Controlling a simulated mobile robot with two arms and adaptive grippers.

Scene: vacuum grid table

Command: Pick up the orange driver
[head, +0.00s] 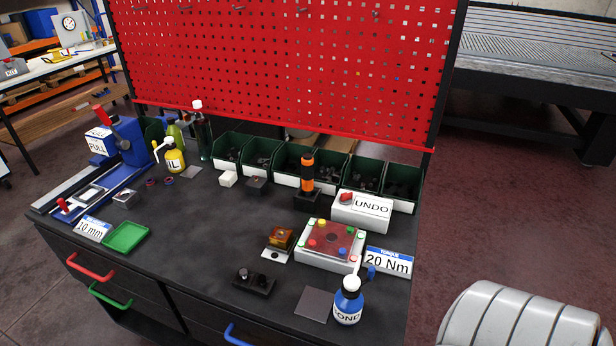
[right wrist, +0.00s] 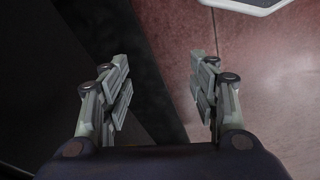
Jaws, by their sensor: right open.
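The orange driver (head: 307,172) stands upright in a dark holder (head: 307,201) on the workbench, in front of the row of green bins. It has orange and black bands. It does not show in the right wrist view. My right gripper (right wrist: 162,95) is open and empty in the right wrist view, above a dark surface and the reddish floor, far from any bench object that I can make out. My left gripper is not in view.
Green bins (head: 228,151) line the bench's back below a red pegboard (head: 280,70). An UNDO box (head: 362,211) stands right of the driver, with a white box with coloured buttons (head: 318,260) in front. A blue BOND bottle (head: 348,302) stands near the front edge.

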